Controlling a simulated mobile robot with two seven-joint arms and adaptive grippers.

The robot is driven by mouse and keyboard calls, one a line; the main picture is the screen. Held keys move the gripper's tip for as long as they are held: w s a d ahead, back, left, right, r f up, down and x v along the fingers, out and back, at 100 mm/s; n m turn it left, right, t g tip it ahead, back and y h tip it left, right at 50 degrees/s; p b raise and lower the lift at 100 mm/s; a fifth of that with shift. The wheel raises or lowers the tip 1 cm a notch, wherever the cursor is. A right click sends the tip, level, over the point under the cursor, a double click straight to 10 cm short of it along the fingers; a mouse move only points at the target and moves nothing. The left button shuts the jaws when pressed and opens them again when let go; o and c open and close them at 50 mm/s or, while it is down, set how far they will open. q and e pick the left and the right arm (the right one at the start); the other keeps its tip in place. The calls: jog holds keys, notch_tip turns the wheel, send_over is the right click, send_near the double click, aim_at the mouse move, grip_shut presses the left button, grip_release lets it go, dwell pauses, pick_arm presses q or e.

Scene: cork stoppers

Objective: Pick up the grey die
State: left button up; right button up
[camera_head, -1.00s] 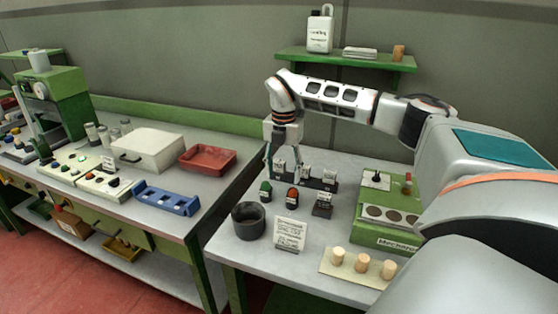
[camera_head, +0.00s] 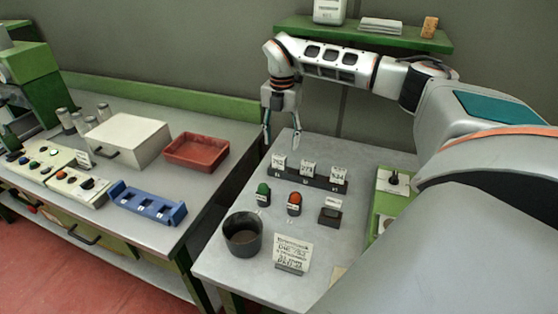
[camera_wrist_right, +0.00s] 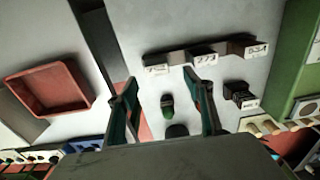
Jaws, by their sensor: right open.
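The grey die (camera_head: 330,215) looks like a small dark grey block with a pale label behind it. It stands on the right bench, right of an orange-topped piece (camera_head: 294,203) and a green-topped piece (camera_head: 263,194). In the right wrist view a dark block with a label, which seems to be the die (camera_wrist_right: 239,92), lies right of my fingers. My right gripper (camera_head: 281,133) is open and empty, above the back left of the bench, apart from the die. Its fingers (camera_wrist_right: 160,85) straddle the view of the green-topped piece. My left gripper is not in view.
A dark rack (camera_head: 315,182) with white number tags stands behind the pieces. A dark pot (camera_head: 243,238) and a sign card (camera_head: 292,252) stand in front. A green machine (camera_head: 382,215) is to the right. A red tray (camera_head: 197,151) lies on the left bench.

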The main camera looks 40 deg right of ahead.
aim_at(279, 156)
jog(key=shift+s+a+f, duration=0.1)
jog(key=shift+f, duration=0.85)
jog(key=shift+w+a+f+p, duration=0.1)
jog(key=shift+w+f+p, duration=0.15)
jog(key=shift+f, duration=1.05)
jog(key=shift+w+a+f+p, duration=0.1)
jog(key=shift+f+p, duration=0.1)
jog(key=shift+f, duration=1.1)
jog(key=c, duration=1.2)
